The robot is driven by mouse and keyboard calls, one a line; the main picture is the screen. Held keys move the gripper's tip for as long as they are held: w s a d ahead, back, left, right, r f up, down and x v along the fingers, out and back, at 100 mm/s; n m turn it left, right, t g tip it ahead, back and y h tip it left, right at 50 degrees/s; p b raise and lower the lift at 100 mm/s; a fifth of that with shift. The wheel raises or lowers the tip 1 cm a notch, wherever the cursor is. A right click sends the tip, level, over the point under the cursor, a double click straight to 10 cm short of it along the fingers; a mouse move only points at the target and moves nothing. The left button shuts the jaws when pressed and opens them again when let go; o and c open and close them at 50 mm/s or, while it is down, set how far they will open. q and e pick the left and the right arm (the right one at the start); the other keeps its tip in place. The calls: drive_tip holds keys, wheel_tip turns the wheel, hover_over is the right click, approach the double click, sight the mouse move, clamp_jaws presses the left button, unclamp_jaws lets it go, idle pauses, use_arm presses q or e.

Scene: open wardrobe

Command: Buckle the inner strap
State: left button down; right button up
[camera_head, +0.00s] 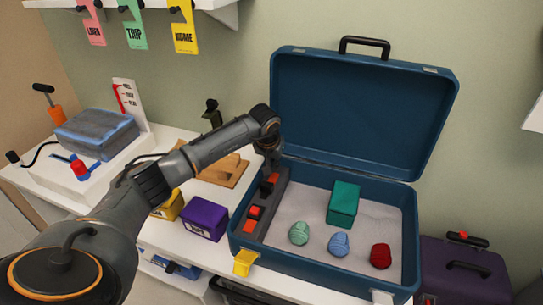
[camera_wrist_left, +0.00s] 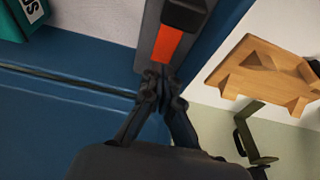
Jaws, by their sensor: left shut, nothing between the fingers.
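The open blue suitcase (camera_head: 334,262) stands on the white bench with its lid up. A dark grey strip (camera_head: 264,213) runs along its left inner side and carries orange and red strap parts (camera_head: 254,211). In the left wrist view an orange strap piece (camera_wrist_left: 168,47) enters a black buckle-like part (camera_wrist_left: 187,12); I cannot tell whether they are fastened. My left gripper (camera_head: 272,166) is at the strip's far end, near the lid hinge. Its closed, empty fingertips (camera_wrist_left: 161,78) are close to the end of the orange piece; contact is unclear. My right gripper is out of view.
Inside the suitcase are a teal box (camera_head: 343,204) and green, blue and red rolled items (camera_head: 381,256). Left of it are a purple box (camera_head: 204,218), a yellow box and a wooden piece (camera_head: 225,170). The raised lid (camera_head: 362,110) stands behind my gripper.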

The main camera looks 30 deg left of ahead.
sight(267, 188)
use_arm(q)
drive_tip(key=shift+x, duration=0.75)
drive_tip(key=s+p, duration=0.1)
drive_tip(key=s, duration=0.1)
drive_tip(key=s+d+p, duration=0.1)
drive_tip(key=s, duration=0.1)
drive_tip(key=shift+r, duration=0.15)
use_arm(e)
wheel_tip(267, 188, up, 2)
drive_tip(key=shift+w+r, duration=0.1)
